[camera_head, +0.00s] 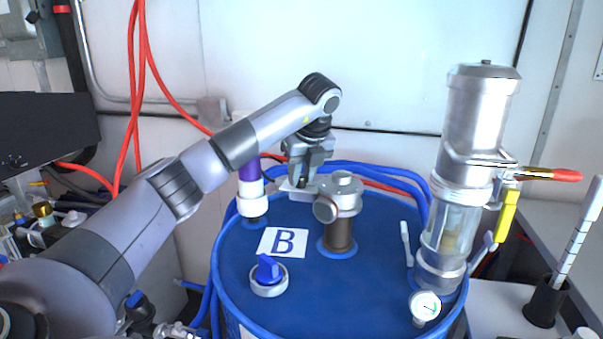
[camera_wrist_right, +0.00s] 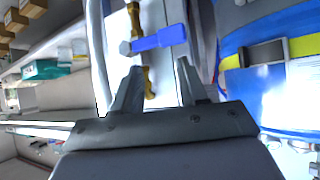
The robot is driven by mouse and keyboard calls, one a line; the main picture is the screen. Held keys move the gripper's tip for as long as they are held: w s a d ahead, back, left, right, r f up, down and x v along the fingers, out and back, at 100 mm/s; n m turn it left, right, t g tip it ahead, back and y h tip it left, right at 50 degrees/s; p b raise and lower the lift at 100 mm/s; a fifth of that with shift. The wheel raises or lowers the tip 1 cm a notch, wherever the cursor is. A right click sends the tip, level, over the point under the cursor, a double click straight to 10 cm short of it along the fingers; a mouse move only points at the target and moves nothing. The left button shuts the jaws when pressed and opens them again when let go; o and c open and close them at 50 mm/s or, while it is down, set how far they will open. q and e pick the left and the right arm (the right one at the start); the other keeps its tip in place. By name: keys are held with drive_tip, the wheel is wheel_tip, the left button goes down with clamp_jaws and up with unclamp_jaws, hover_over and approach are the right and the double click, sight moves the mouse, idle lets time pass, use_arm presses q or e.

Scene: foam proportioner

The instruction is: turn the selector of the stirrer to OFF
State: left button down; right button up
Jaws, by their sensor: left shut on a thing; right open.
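The stirrer (camera_head: 339,190) stands on the lid of the blue drum (camera_head: 300,318), with a silver round head over a brown neck. A light grey box (camera_head: 294,190) sits at its left side. My left gripper (camera_head: 302,184) points down onto this box, with its fingers shut on the stirrer's selector. The fingers hide the selector, so its setting cannot be read. My right gripper (camera_wrist_right: 156,88) shows only in the right wrist view, open and with nothing between its fingers. A blue-handled brass valve (camera_wrist_right: 158,38) lies beyond its fingertips.
A blue knob (camera_head: 268,272) and a card with the letter B (camera_head: 283,242) are on the lid. A purple and white fitting (camera_head: 251,190) stands left of the stirrer. A tall metal and glass cylinder (camera_head: 466,165) and a small gauge (camera_head: 425,306) are on the right.

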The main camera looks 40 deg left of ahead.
use_arm(q)
drive_tip(key=c, duration=1.2)
unclamp_jaws()
drive_tip(key=shift+r, duration=0.15)
drive_tip(key=shift+v, duration=3.45)
